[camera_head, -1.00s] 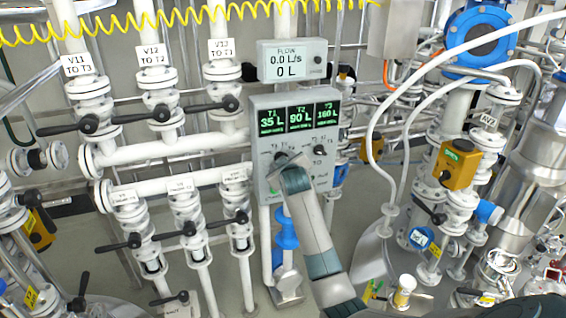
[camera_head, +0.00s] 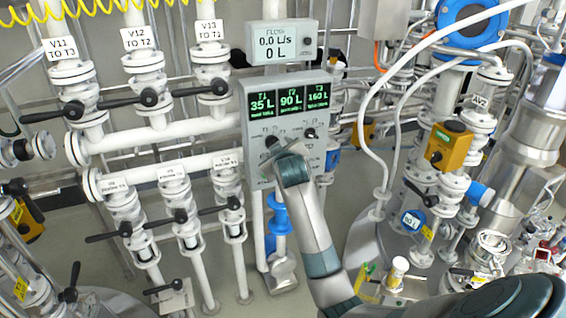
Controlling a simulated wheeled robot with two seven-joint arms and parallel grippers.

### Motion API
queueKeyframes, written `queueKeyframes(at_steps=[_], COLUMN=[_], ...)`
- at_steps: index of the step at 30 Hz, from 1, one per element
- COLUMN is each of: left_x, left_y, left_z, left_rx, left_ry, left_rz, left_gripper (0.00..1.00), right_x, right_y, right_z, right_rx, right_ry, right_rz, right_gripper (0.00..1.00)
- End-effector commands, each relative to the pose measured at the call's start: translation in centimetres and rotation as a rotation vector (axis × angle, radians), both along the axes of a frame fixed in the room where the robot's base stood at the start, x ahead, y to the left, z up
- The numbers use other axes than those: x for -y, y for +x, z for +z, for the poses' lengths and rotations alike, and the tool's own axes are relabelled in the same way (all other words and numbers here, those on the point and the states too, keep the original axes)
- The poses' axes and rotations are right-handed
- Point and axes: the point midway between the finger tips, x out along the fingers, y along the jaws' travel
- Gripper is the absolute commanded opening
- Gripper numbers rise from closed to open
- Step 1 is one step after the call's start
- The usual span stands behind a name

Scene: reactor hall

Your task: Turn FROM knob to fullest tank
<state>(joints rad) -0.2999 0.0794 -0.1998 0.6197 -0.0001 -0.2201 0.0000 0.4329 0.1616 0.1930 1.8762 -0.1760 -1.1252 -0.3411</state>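The control panel (camera_head: 257,172) is a grey box in the middle of the head view. Its green screens (camera_head: 290,100) read T1 35 L, T2 90 L and T3 160 L, so T3 shows the largest volume. Below them are two dark knobs: the FROM knob (camera_head: 270,142) at left and the TO knob (camera_head: 310,133) at right. My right gripper (camera_head: 273,160) is at the panel's lower left, close to the FROM knob. Its wrist hides part of the panel and its fingers are too small to read; I cannot tell whether it touches the knob. My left gripper is out of view.
A flow display (camera_head: 281,43) above the panel reads 0.0 L/s and 0 L. White pipes with black valve handles (camera_head: 148,97) stand to the left. White hoses (camera_head: 366,125) and a yellow actuator box (camera_head: 448,146) are to the right. A blue fitting (camera_head: 279,222) is below the panel.

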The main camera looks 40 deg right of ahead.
Motion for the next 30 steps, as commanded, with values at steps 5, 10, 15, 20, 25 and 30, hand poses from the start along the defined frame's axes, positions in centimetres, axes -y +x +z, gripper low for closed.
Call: queueKeyframes(at_steps=[5, 10, 15, 20, 25, 30], left_x=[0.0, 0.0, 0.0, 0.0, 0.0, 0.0], left_y=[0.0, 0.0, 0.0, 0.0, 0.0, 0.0], left_z=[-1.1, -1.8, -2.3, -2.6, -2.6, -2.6], left_rx=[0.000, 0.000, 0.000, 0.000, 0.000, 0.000], left_ry=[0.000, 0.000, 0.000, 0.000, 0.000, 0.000], left_rz=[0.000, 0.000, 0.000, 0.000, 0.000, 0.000], left_gripper=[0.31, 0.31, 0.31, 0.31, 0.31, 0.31], right_x=[-1.3, -2.5, -3.6, -4.2, -4.5, -4.5], right_y=[-2.7, -5.3, -7.6, -9.0, -9.6, -9.6], right_z=[0.9, 1.8, 2.8, 3.4, 3.6, 3.7], right_rx=[0.003, 0.001, 0.001, 0.000, -0.002, -0.002], right_ry=[-0.001, 0.000, 0.001, 0.001, 0.002, 0.002], right_rz=[0.001, 0.000, 0.000, 0.000, -0.001, -0.001], right_gripper=[0.58, 0.58, 0.58, 0.58, 0.58, 0.58])
